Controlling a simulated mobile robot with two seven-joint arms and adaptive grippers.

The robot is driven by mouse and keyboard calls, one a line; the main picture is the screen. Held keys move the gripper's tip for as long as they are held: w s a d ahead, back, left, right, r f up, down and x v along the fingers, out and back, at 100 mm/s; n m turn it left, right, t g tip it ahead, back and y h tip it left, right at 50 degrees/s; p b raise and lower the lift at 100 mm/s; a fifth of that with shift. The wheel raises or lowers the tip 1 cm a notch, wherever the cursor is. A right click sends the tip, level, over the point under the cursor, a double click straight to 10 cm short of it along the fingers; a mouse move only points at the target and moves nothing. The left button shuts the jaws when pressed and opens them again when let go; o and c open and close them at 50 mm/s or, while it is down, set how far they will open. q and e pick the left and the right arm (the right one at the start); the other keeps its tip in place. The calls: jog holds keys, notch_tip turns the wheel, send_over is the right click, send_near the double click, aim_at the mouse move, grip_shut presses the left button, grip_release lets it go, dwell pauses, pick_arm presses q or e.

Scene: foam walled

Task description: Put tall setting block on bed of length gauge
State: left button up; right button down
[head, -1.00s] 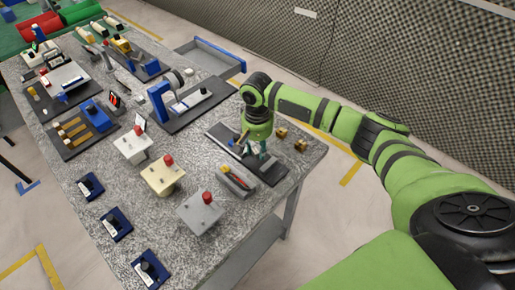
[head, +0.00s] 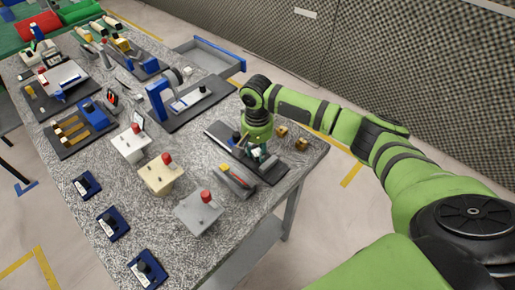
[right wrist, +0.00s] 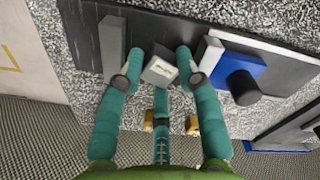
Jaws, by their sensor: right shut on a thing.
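The length gauge has a dark base plate (head: 222,133) near the table's right edge. In the right wrist view its base (right wrist: 85,30) carries a long grey bar (right wrist: 113,48) at left and a blue block with a black knob (right wrist: 225,70) at right. My right gripper (head: 258,153) points down over the plate. In the wrist view its teal fingers (right wrist: 160,66) are shut on a pale block with a printed label, which I take as the tall setting block (right wrist: 159,71). It is between bar and blue block; whether it touches the bed I cannot tell. My left gripper is out of view.
Two small brass blocks (head: 282,131) lie just beyond the gauge. A grey tray with red and yellow items (head: 237,178) and a grey box with a red button (head: 201,210) are close on the near side. Another dark-based blue device (head: 158,103) stands further left.

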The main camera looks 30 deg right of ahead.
jog(key=shift+f, duration=0.3)
jog(key=c, duration=0.8)
grip_release()
